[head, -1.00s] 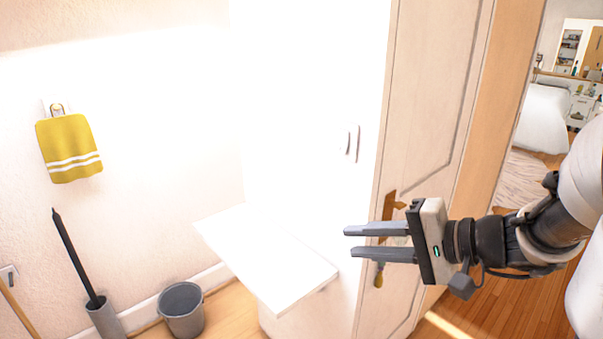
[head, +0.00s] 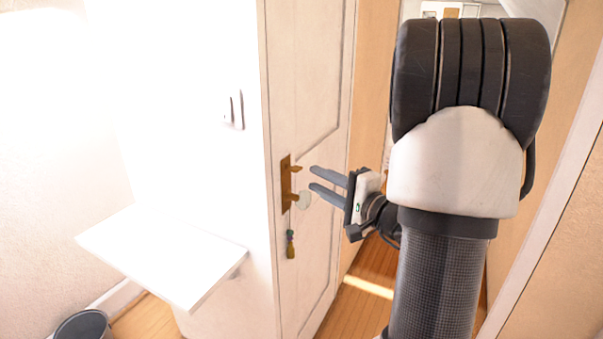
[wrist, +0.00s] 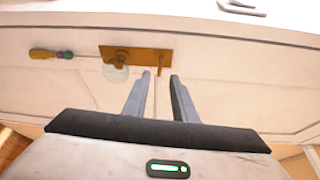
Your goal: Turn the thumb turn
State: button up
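A brass lock plate (head: 286,186) is on the pale panelled door (head: 318,75). A short lever (head: 296,168) sticks out near its top. A smaller brass knob, which looks like the thumb turn (head: 292,197), is lower, with a pale translucent disc (head: 304,201) beside it. My gripper (head: 312,177) is open and empty, just right of the plate. In the wrist view the plate (wrist: 142,54) lies sideways, and the lever (wrist: 164,61) appears beyond the gap between the fingertips (wrist: 160,76). The thumb turn (wrist: 119,59) is left of both fingers. I cannot tell whether anything touches.
A tassel-like ornament (head: 290,245) hangs below the plate. A white shelf (head: 165,250) juts out left of the door, and a grey bucket (head: 82,325) stands on the floor at lower left. Wooden floor (head: 365,295) shows right of the door.

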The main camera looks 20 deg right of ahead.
aim_at(299, 171)
jog(key=x, duration=0.7)
jog(key=shift+s, duration=0.1)
grip_shut()
